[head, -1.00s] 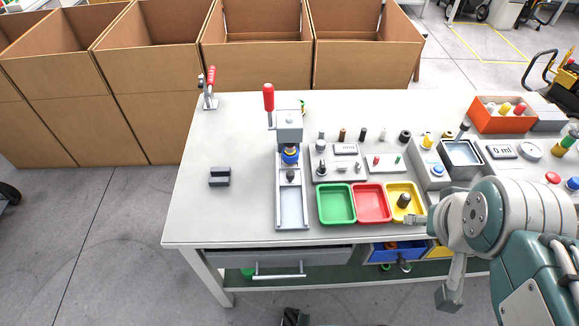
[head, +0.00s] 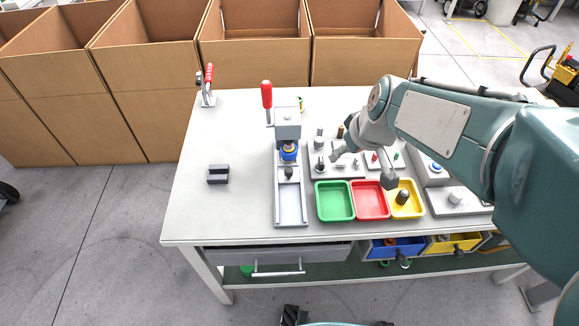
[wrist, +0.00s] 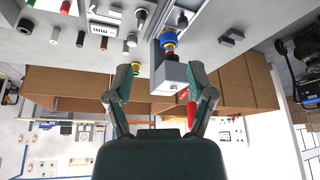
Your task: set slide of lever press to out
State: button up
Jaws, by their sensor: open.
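The lever press (head: 288,125) stands left of the table's middle, with a red-handled lever and a blue collar under its grey head. Its long grey slide channel (head: 291,208) runs from below the head toward the table's front edge. A small dark piece sits in the channel just in front of the head; I cannot tell the slide's exact position.
Green (head: 335,201), red (head: 371,200) and yellow (head: 405,199) trays lie right of the channel. The peg block (head: 335,172) is behind them. A dark block (head: 218,174) and a red-handled clamp (head: 208,88) stand left, with free table around them. Cardboard boxes (head: 255,50) line the back.

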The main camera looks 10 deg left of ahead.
aim_at(289, 170)
jog(key=w+a+f+n, duration=0.1)
jog(key=w+a+f, duration=0.2)
jog(key=f, duration=0.4)
jog(key=w+a+f+n+g, duration=0.1)
jog(key=w+a+f, duration=0.2)
jog(key=a+f, duration=0.3)
jog(key=w+a+f+n, duration=0.2)
jog(key=a+f, duration=0.3)
jog(key=f, duration=0.3)
jog(key=shift+w+y, duration=0.4)
jog(key=shift+w, duration=0.05)
jog(key=shift+d, duration=0.1)
grip_shut()
